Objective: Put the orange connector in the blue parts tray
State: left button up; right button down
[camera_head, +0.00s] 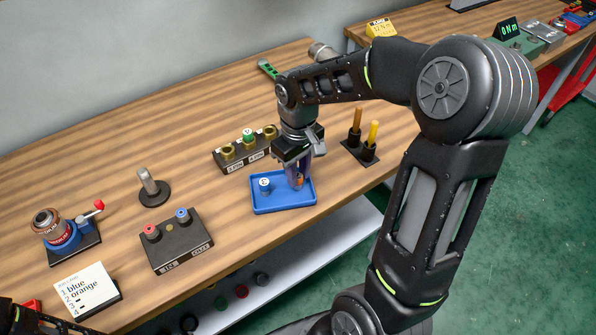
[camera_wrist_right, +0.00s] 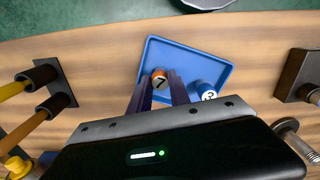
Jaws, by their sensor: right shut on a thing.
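The blue parts tray (camera_head: 270,207) lies near the front edge of the table; its rim shows in the right wrist view (camera_wrist_right: 225,62). My right gripper (camera_head: 299,182) points down over the right part of the tray. It is shut on the orange connector (camera_wrist_right: 160,76), marked 7, which also shows low between the fingers in the head view (camera_head: 300,182). I cannot tell whether the connector touches the tray floor. A blue connector (camera_head: 264,183) with a white top stands in the tray's left part. At the bottom left corner a dark part shows, perhaps of my left arm; no fingers are clear.
Behind the tray is a holder (camera_head: 238,158) with brass fittings and a green piece. A stand with yellow-handled tools (camera_head: 361,150) is to the right.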

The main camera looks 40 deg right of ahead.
jog(key=c, duration=1.2)
grip_release()
jog(key=shift+f, duration=0.1)
notch_tip(320, 180, up, 12)
